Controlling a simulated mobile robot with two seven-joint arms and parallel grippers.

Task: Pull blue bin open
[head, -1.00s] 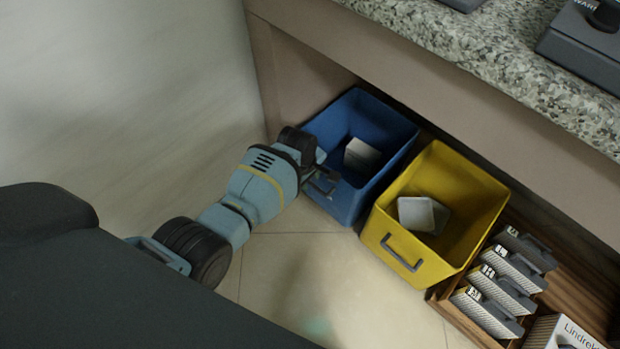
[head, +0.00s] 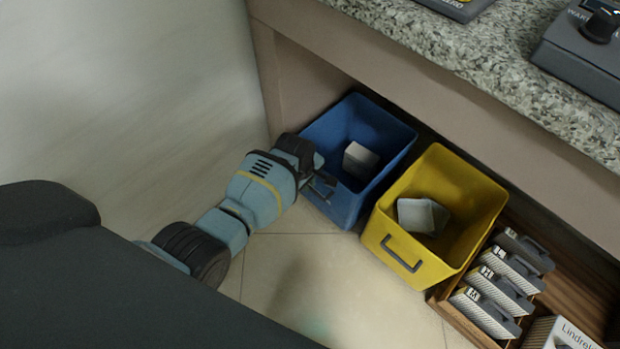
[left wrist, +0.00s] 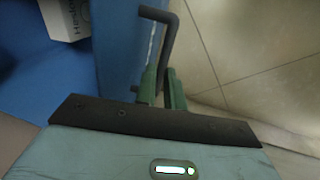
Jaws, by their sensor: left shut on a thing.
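The blue bin (head: 389,131) stands under the counter at its left end, its front part out past the counter edge. A pale box (head: 360,159) lies inside it. My left gripper (head: 325,186) is at the bin's front face, shut on its dark handle. In the left wrist view the fingers (left wrist: 162,88) close around the handle (left wrist: 168,40), beside the blue wall (left wrist: 118,45). The pale box (left wrist: 67,18) also shows there, at the top left. My right gripper is not in view.
A yellow bin (head: 405,262) with a pale box in it stands close to the right of the blue bin. A wooden tray (head: 462,322) with several dark-handled items is further right. The granite counter (head: 480,62) overhangs above. Floor (head: 320,280) in front is clear.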

